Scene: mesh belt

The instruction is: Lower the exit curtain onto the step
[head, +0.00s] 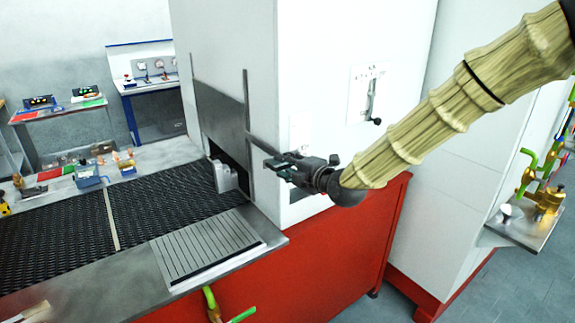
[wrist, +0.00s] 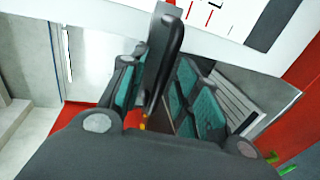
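The exit curtain (head: 220,112) is a grey metal plate between two upright rails on the front of the white housing. Its lower edge hangs above a dark opening. A light grey stepped block (head: 224,178), which looks like the step, stands on the belt in that opening, apart from the curtain. My gripper (head: 278,164) is at the housing's near corner, right of the curtain. In the wrist view my teal-padded fingers (wrist: 158,92) stand apart, with a dark rounded bar (wrist: 168,50) between them. Whether either pad touches the bar is unclear.
The black mesh belt (head: 150,212) runs left from the opening. A slotted plate (head: 205,245) lies beside it. A lever (head: 372,108) with a scale is on the housing's side. A shelf with brass and green fittings (head: 540,203) is at right.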

